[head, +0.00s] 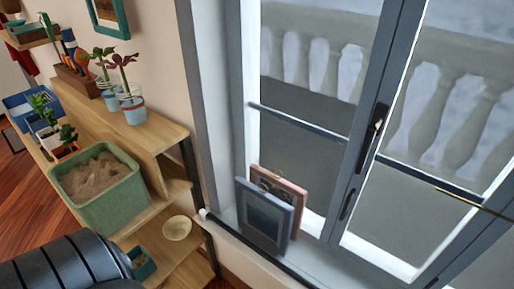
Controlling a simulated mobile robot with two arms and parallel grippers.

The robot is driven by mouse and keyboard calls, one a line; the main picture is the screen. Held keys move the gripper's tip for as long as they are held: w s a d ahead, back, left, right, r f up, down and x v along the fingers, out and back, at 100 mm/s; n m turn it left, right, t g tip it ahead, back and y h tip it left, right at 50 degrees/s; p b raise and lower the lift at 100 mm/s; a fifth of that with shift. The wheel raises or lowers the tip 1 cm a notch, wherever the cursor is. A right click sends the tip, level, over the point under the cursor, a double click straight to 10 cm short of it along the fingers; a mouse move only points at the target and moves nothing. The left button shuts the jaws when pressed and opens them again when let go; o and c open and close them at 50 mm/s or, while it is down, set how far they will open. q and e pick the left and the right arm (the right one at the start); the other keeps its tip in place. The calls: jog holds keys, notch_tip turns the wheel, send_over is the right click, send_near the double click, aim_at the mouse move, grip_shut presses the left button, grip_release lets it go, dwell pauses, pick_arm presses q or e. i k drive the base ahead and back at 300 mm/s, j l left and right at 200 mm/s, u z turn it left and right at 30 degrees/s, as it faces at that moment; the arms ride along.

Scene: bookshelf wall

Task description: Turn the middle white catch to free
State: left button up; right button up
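A tall grey-framed window or glazed door (372,60) fills the right half of the head view. On its middle upright is a dark handle plate (374,132) with a small pale piece near its top; I cannot tell its turn position. A second dark fitting (348,204) sits lower on the same upright. A small white knob (202,214) is at the left end of the sill. I cannot tell which of these, if any, is the middle white catch. Neither gripper is in view. A black ribbed part at the lower left looks like my own.
Two small picture frames (264,216) lean upright on the sill (312,258) in front of the glass. At left, a wooden shelf unit (163,133) holds a green sand-filled tub (118,200), potted plants (133,108) and a pale bowl (177,228). A thin dark rod (478,202) crosses the right edge.

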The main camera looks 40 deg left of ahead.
aim_at(202, 212)
jog(key=u, duration=1.7)
